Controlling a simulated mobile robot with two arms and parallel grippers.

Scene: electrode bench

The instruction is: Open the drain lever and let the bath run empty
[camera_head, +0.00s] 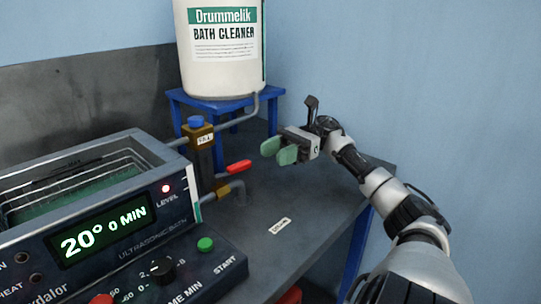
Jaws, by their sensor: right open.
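The ultrasonic bath (122,231) stands at the left, with a wire basket and greenish contents inside its open top. Its display reads 20° 0 MIN, and a red LEVEL light is lit. The drain lever (238,167) has a red handle and sits on a brass pipe fitting (231,189) at the bath's right side. My right gripper (279,151) is open, with green finger pads, just right of and above the red lever, apart from it in the picture. Nothing shows between its fingers. My left gripper is out of view.
A white bath cleaner container (219,65) stands on a blue stand (181,97) behind. A pipe leads from it to a blue-capped valve (196,122). A small white label (279,226) lies on the grey bench (320,195), whose right part is largely clear.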

